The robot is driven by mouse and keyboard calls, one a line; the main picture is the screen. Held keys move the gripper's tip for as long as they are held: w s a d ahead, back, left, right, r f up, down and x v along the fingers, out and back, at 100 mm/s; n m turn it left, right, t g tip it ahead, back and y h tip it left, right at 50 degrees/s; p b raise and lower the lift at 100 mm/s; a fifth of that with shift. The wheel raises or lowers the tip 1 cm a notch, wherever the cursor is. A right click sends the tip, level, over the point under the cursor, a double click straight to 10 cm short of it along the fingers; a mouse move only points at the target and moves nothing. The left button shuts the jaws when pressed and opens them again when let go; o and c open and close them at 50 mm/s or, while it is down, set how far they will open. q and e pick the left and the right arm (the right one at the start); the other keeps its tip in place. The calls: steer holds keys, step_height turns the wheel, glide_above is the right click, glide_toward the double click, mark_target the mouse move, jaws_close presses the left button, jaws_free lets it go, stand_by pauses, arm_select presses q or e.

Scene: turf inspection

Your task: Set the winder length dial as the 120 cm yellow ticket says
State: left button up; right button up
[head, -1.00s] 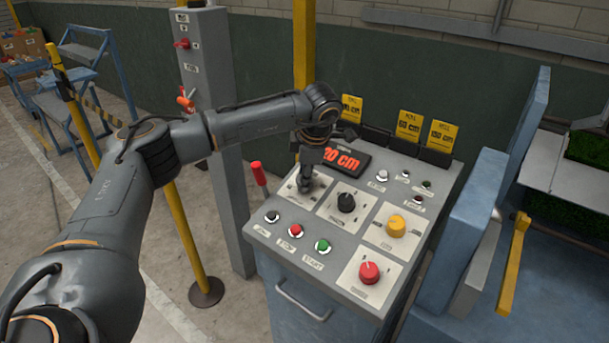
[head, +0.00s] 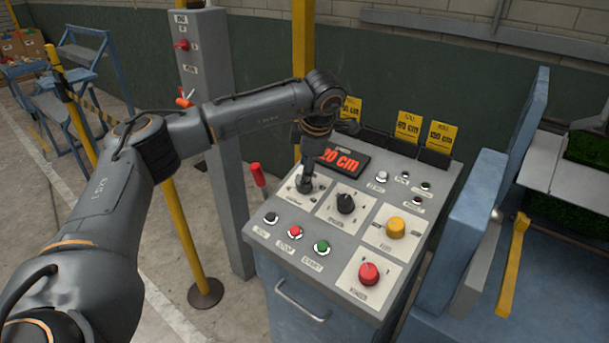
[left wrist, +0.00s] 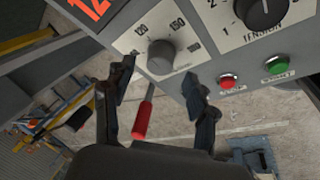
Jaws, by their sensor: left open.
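The length dial is a grey knob (left wrist: 161,56) on a white plate with 120 and 150 printed around it, in the left wrist view. In the head view its plate (head: 289,195) shows at the console's upper left, and my arm mostly hides the knob. My left gripper (left wrist: 160,88) is open, its fingers apart on either side below the knob; I see no contact. In the head view the gripper (head: 306,182) is over the dial. The red display (head: 342,160) shows "20 cm"; the left wrist view shows "12" (left wrist: 90,7). Yellow tickets (head: 409,125) stand behind; their print is unclear.
The console (head: 330,262) also has a black tension knob (head: 346,203), a yellow knob (head: 396,227), a red knob (head: 369,273) and several buttons. A red-handled lever (head: 257,174) is close to the dial. A grey post (head: 222,130) stands left of the console.

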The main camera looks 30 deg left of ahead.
arm_select(q)
steer(key=v, duration=0.9)
